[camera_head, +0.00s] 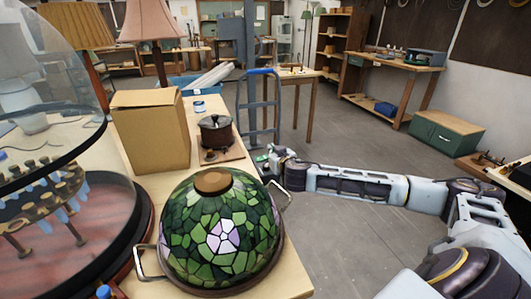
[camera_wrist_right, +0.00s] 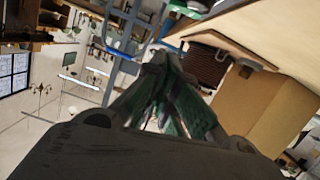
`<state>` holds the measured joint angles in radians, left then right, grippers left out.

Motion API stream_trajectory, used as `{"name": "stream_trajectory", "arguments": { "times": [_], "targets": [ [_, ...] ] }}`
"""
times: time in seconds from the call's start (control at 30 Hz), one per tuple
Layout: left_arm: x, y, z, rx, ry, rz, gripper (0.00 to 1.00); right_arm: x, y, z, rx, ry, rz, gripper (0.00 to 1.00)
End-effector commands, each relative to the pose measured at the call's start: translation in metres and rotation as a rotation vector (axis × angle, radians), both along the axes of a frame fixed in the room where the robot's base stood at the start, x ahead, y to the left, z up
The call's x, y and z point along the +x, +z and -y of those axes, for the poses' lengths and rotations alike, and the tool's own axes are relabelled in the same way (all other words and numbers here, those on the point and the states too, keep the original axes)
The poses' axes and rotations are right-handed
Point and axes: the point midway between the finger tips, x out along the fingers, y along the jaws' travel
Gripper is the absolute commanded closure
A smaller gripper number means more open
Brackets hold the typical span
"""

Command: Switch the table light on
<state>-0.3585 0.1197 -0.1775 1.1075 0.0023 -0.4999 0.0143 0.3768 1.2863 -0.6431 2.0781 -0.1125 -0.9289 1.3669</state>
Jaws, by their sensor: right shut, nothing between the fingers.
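A stained-glass shade (camera_head: 221,232), green with a pale purple flower, sits at the front of the wooden table (camera_head: 293,275) with metal handles at its sides. Farther back, a dark round device (camera_head: 215,132) stands on a small wooden base; it also shows in the wrist view (camera_wrist_right: 207,62). A pink-shaded lamp (camera_head: 153,20) and a tan pleated lamp (camera_head: 78,25) stand at the back left. I cannot tell which one is the table light or whether it is lit. My right gripper (camera_head: 267,158) is shut and empty beside the table's right edge; its fingers fill the wrist view's middle (camera_wrist_right: 172,88). My left gripper is not in view.
A cardboard box (camera_head: 150,130) stands left of the dark device. A large glass dome (camera_head: 45,75) over brass parts fills the left. A blue hand truck (camera_head: 258,105) stands behind my right gripper. The grey floor (camera_head: 330,160) right of the table is mostly clear.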

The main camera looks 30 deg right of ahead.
Motion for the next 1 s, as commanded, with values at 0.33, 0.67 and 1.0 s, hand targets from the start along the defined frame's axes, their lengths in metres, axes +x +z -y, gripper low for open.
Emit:
{"name": "stream_trajectory", "arguments": {
  "times": [0.33, 0.67, 1.0],
  "targets": [
    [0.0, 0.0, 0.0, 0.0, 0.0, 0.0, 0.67, 0.003, -0.001, 0.001, 0.001, 0.0, 0.0, 1.0],
    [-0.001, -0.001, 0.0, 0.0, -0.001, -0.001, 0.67, 0.023, -0.006, 0.006, 0.002, 0.0, 0.001, 1.0],
    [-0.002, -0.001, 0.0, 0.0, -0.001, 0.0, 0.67, 0.051, -0.012, 0.014, 0.001, -0.001, 0.002, 1.0]
  ]
}}
